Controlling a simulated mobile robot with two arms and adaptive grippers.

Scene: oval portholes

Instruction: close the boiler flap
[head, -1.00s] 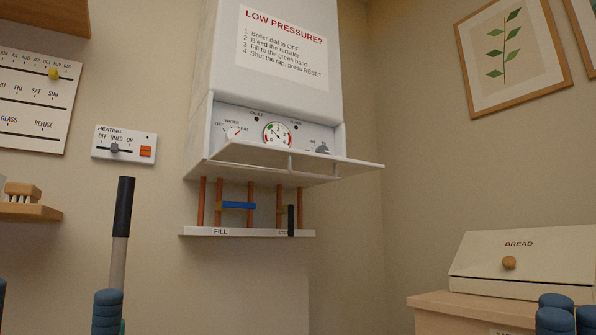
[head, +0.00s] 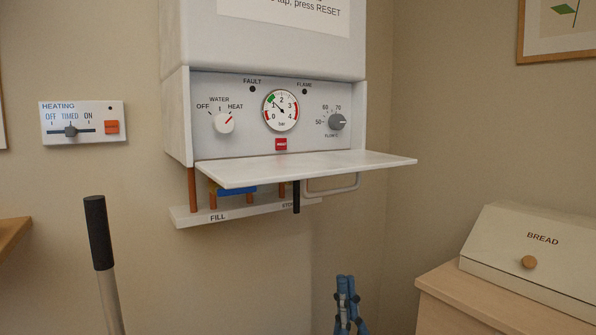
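The boiler flap (head: 300,167) is a white panel. It hangs open, sticking out about level from the lower edge of the boiler's control recess. Its grey bar handle (head: 333,187) shows below the flap's right part. The white boiler (head: 270,40) has its control panel uncovered. My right gripper (head: 346,282) is at the bottom of the picture, below the flap and apart from it. Its blue fingers look close together, but I cannot tell whether they are shut. My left gripper is out of view.
The panel holds a water dial (head: 224,123), a pressure gauge (head: 281,110), a red button (head: 281,144) and a grey knob (head: 337,122). Copper pipes and a blue tap lever (head: 237,190) sit under the flap. A bread box (head: 535,255) stands at right. A black-gripped pole (head: 97,235) rises at left.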

